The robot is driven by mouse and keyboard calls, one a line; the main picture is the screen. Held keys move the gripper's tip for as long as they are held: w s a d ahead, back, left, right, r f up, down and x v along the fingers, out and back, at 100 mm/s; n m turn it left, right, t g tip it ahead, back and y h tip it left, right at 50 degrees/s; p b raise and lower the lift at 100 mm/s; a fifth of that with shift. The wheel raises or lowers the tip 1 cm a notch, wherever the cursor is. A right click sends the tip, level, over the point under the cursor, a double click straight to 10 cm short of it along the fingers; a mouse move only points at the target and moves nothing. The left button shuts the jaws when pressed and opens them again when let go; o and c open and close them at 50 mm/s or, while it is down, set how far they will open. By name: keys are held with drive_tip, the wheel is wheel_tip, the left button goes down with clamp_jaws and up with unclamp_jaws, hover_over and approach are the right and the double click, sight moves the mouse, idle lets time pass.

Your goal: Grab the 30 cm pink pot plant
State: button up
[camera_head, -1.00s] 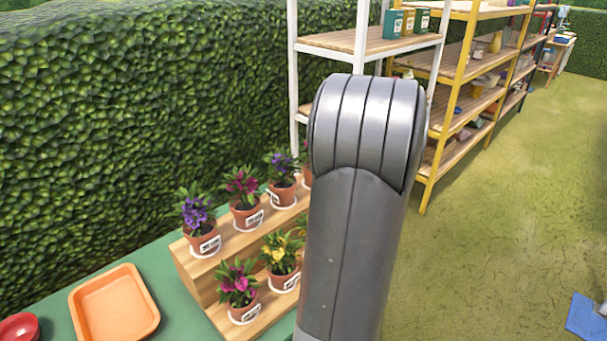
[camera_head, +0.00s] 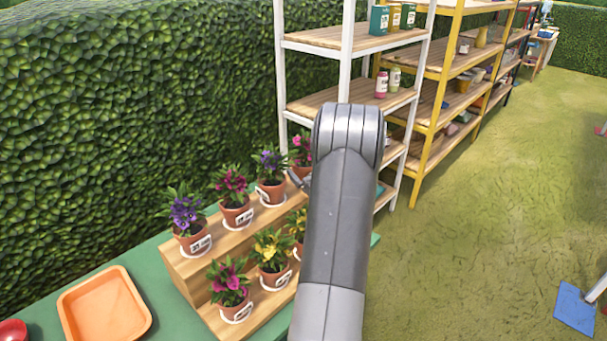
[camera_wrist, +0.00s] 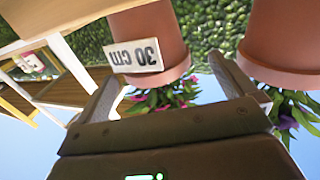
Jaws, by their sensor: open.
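A terracotta pot (camera_wrist: 155,30) with a white label reading 30 cm shows upside down in the wrist view, with pink flowers (camera_wrist: 150,102) at its rim. My gripper (camera_wrist: 168,72) is open and empty, with one finger on each side of this pot's rim in the picture. I cannot tell whether the fingers touch it. In the head view, a pink-flowered plant (camera_head: 302,146) stands at the far end of the upper step, its pot mostly hidden by my arm. A small grey part of my gripper shows beside it.
A neighbouring pot (camera_wrist: 282,40) with purple flowers is close on the right in the wrist view. Several potted plants stand on the wooden stepped stand (camera_head: 190,273). An orange tray (camera_head: 104,308) lies on the green table. White shelves (camera_head: 335,100) stand behind.

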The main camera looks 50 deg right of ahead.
drive_tip(key=x, duration=0.5)
drive_tip(key=shift+d+r, duration=0.1)
drive_tip(key=shift+d, duration=0.25)
drive_tip(key=c, duration=1.3)
drive_tip(key=shift+r, duration=0.1)
